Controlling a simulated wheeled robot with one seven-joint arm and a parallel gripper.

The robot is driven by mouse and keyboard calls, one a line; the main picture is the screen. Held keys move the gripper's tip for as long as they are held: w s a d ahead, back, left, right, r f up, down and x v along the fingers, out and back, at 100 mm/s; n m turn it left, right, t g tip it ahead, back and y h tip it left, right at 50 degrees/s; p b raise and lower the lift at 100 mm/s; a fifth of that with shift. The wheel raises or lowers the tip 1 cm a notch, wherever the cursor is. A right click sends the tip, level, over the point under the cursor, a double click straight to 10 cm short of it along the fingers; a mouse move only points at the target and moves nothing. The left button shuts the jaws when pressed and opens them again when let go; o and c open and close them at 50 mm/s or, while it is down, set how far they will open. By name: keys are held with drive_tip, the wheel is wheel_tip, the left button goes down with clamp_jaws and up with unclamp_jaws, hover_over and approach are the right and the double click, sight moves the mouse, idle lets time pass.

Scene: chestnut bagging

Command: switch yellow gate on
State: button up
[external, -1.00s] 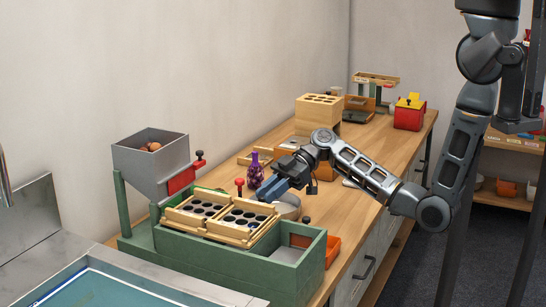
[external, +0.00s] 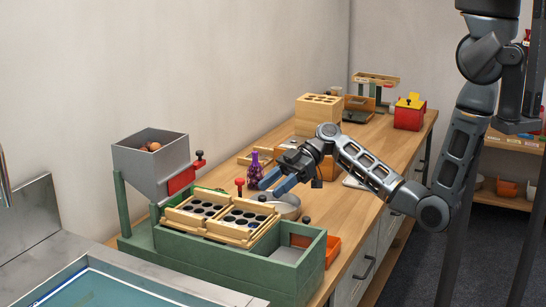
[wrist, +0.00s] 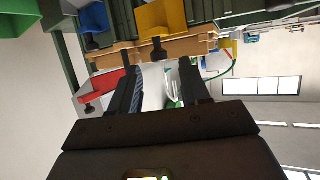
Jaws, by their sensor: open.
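A yellow gate-like panel (wrist: 163,20) with a dark knob (wrist: 157,50) shows at the top middle of the wrist view. I cannot pick out this panel for certain in the external view. My gripper (external: 274,184) is open and empty above the worktop, beside the wooden hole trays. In the wrist view, its two dark fingers (wrist: 158,68) stand apart and point towards the yellow panel, with the knob appearing between and just beyond the tips. No contact with the knob is visible.
A blue panel (wrist: 93,20) and a red panel (wrist: 100,84) lie left of the yellow one. A grey hopper (external: 150,165) with a red gate (external: 181,180), wooden hole trays (external: 241,238), a purple bottle (external: 254,168) and a round bowl (external: 288,205) stand near my gripper.

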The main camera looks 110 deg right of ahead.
drive_tip(key=v, duration=0.6)
drive_tip(key=shift+w+b, duration=0.1)
drive_tip(key=shift+b, duration=0.25)
drive_tip(key=s+a+f+m+g+h, duration=0.1)
drive_tip(key=s+a+f, duration=0.3)
drive_tip(key=a, duration=0.3)
drive_tip(key=s+a+f+m+g+h+p, duration=0.1)
drive_tip(key=s+a+f+h, duration=0.1)
drive_tip(key=s+a+f, duration=0.45)
drive_tip(key=s+a+f+m+h, duration=0.1)
drive_tip(key=s+a+f, duration=0.1)
drive_tip(key=a, duration=0.7)
drive_tip(key=s+a+r+t, duration=0.2)
drive_tip(key=s+a+r, duration=0.1)
drive_tip(key=s+r, duration=0.2)
drive_tip(key=s+a+r+m+t+h+b, duration=0.1)
drive_tip(key=s+a+r+t, duration=0.1)
drive_tip(key=s+r, duration=0.3)
wheel_tip(320, 180, up, 2)
drive_tip(key=shift+s+a+r, duration=0.1)
drive_tip(key=shift+s+a, duration=0.2)
drive_tip(key=shift+a, duration=0.5)
